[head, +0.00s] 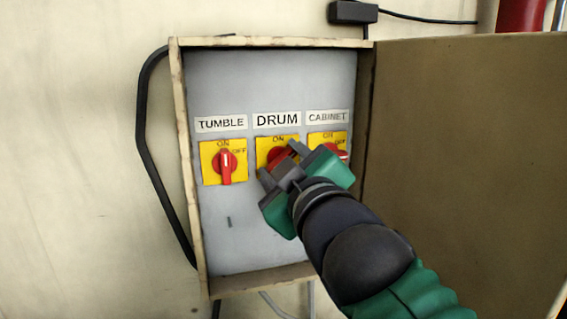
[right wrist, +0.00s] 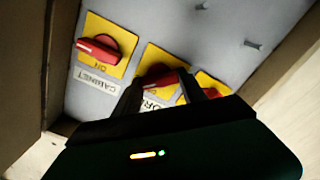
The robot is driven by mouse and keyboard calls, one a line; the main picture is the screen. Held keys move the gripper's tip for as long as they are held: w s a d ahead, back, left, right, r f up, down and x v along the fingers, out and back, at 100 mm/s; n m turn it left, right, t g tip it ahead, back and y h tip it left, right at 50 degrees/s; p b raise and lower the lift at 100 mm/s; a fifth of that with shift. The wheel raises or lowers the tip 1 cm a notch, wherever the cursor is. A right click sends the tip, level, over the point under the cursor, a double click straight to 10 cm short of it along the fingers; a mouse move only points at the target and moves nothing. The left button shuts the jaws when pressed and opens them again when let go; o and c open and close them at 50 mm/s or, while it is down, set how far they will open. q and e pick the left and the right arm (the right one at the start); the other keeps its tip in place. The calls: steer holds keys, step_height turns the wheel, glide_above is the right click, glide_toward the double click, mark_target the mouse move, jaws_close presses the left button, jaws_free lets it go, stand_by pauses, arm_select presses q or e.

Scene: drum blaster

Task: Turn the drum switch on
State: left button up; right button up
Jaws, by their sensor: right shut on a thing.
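The drum switch is a red rotary knob (head: 281,157) on a yellow plate, under the DRUM label (head: 277,120) in the middle of the panel. In the head view my right gripper (head: 279,162) covers much of it. The gripper is shut on the red knob, a finger on each side of it. In the right wrist view the drum knob (right wrist: 162,77) shows between the fingers, and the knob looks tilted. Its exact pointing direction is partly hidden. My left gripper is not in view.
The tumble switch (head: 226,166) is on the left and the cabinet switch (head: 341,153) on the right, close to my gripper. The box's open door (head: 460,150) stands at the right. A black cable (head: 150,150) runs along the box's left side.

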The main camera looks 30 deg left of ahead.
steer(key=shift+a+f+n+p, duration=0.1)
steer(key=shift+f+n+p, duration=0.05)
steer(key=shift+n, duration=1.45)
steer(key=shift+d+f+n+p, duration=0.1)
steer(key=shift+n+p, duration=0.05)
steer(key=shift+n, duration=1.45)
steer(key=shift+a+f+n+p, duration=0.1)
steer(key=shift+f+n+p, duration=0.05)
steer(key=shift+n, duration=1.45)
steer(key=shift+f, duration=0.1)
steer(key=o, duration=1.3)
steer(key=shift+s, duration=0.1)
steer(key=shift+o, duration=0.3)
steer(key=shift+r, duration=0.2)
